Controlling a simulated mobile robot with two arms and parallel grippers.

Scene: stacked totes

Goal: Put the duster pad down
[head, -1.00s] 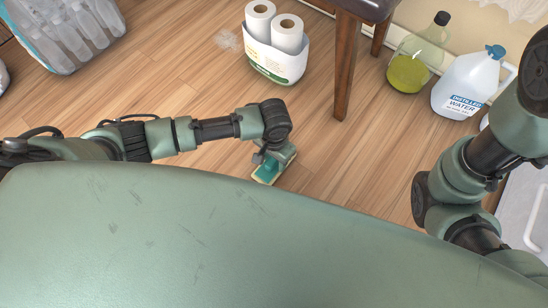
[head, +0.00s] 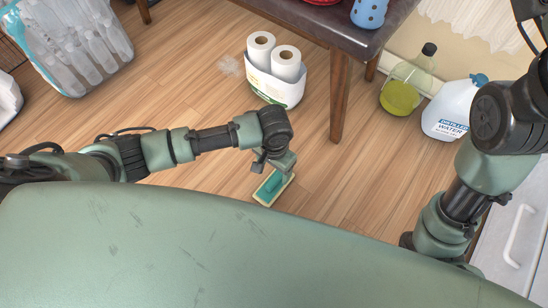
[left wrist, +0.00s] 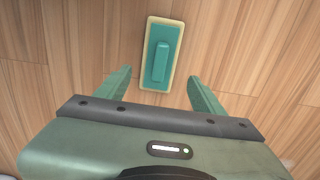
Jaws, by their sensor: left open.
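The duster pad (head: 274,188) is a flat teal block with a cream edge and a raised teal handle. It lies on the wooden floor just beyond my left gripper (head: 270,165). In the left wrist view the pad (left wrist: 161,54) lies ahead of and between the two spread green fingers (left wrist: 160,92). The left gripper is open and empty, with its fingertips apart from the pad. My right arm shows at the right of the head view, but its gripper jaws are out of the picture.
A white pack with two paper rolls (head: 275,85) stands on the floor behind the pad. A dark wooden table (head: 338,100) has a leg to the right. A jug with yellow-green liquid (head: 402,95) and a distilled water jug (head: 450,115) stand by the wall. Bagged bottles (head: 75,45) are at left.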

